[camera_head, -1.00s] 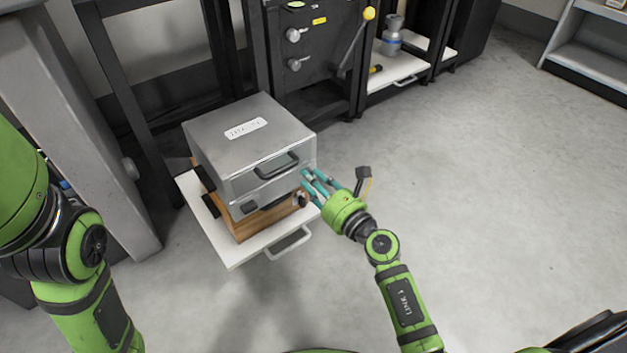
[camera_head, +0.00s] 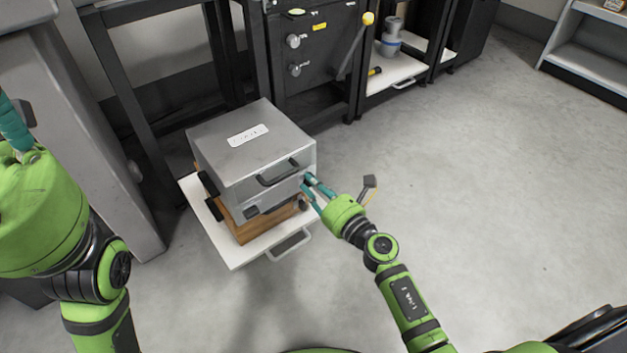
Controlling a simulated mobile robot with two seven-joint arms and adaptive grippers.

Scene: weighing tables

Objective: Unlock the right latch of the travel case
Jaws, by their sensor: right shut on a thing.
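The travel case (camera_head: 240,158) is a silver metal box with a label on its lid and a dark handle (camera_head: 279,173) on its front. It stands on a brown wooden block (camera_head: 249,230). A dark latch (camera_head: 251,211) shows at the left of its front. My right gripper (camera_head: 309,188) is at the right end of the front, its teal fingers shut on the right latch, which they mostly hide. My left gripper (camera_head: 14,128) is at the left picture edge, away from the case. It is cut off, so its opening cannot be told.
The block stands on a white shelf (camera_head: 228,252) with a front handle. A dark cabinet (camera_head: 318,60) with knobs and a yellow-tipped lever is behind. A grey-blue container (camera_head: 391,38) stands on another white shelf. The floor to the right is clear.

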